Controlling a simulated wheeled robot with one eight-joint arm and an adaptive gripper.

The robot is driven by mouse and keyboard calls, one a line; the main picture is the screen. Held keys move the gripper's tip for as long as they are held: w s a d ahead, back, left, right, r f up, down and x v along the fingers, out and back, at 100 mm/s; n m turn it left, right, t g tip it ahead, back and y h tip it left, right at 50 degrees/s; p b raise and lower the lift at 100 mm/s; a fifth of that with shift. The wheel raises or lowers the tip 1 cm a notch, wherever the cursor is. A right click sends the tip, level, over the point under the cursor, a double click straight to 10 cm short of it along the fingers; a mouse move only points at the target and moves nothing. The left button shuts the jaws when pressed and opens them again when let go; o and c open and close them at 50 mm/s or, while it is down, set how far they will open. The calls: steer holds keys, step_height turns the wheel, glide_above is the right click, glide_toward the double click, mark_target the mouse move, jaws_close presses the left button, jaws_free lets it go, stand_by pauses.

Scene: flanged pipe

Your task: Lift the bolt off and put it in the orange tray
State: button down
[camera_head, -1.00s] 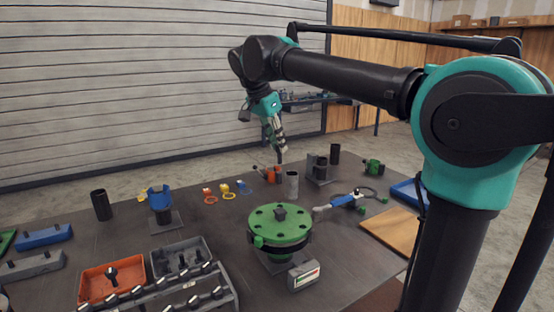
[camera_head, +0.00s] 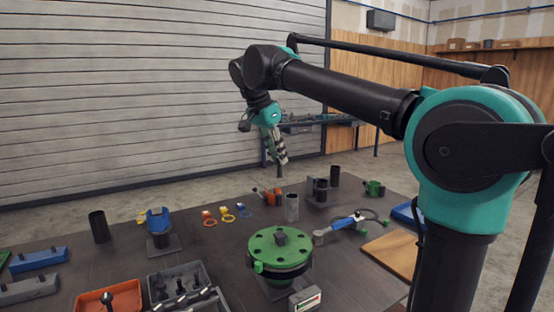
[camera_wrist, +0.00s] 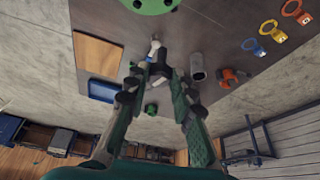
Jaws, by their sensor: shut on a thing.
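In the wrist view my gripper (camera_wrist: 160,80) is shut on a small dark bolt (camera_wrist: 160,69), partly hidden between the fingertips. The orange tray (camera_head: 86,304) is at the lower left, cut off by the picture's edge, with a dark bolt in it.
A grey bin (camera_head: 205,268) with dark parts stands beside the tray. A blue-topped holder (camera_head: 158,222), a dark cylinder (camera_head: 98,226) and a grey cylinder (camera_head: 292,207) stand upright. A blue-handled tool (camera_head: 343,223) lies right of the flange.

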steer(key=shift+r, duration=1.35)
